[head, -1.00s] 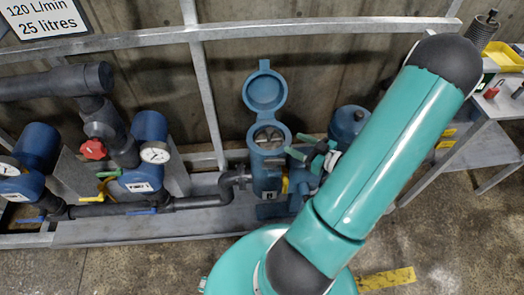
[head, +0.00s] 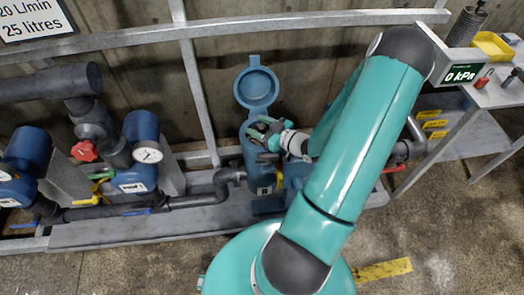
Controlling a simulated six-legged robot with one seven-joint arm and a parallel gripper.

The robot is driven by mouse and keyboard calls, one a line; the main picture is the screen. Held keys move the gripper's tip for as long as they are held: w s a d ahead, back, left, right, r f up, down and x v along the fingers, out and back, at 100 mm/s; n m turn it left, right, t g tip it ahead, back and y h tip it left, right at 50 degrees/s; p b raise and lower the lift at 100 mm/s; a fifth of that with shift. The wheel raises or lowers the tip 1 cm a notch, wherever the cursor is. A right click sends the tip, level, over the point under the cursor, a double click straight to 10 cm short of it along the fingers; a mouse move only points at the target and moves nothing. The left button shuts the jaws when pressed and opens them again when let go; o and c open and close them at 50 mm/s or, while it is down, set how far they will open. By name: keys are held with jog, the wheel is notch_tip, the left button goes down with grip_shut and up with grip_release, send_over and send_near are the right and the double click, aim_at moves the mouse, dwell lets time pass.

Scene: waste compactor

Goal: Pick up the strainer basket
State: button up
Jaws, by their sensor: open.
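The blue strainer housing (head: 264,180) stands at the middle with its round lid (head: 257,88) swung up and open. My gripper (head: 262,132) is open, at the top of the housing and over its mouth. It hides most of the mouth, so I cannot make out the basket inside now or tell whether the fingers touch it. A grey ribbed or mesh cylinder (head: 467,26), which looks like a strainer basket, stands on the bench at the upper right.
The side bench (head: 490,92) holds a yellow tray (head: 493,46) and a red padlock-like item (head: 483,80). Blue pumps with gauges (head: 148,155) and dark pipes (head: 195,202) fill the left. A grey rail (head: 120,40) crosses behind the housing. The floor in front is open.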

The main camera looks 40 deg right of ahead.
jog(key=shift+w, duration=0.3)
grip_shut()
dwell(0.3)
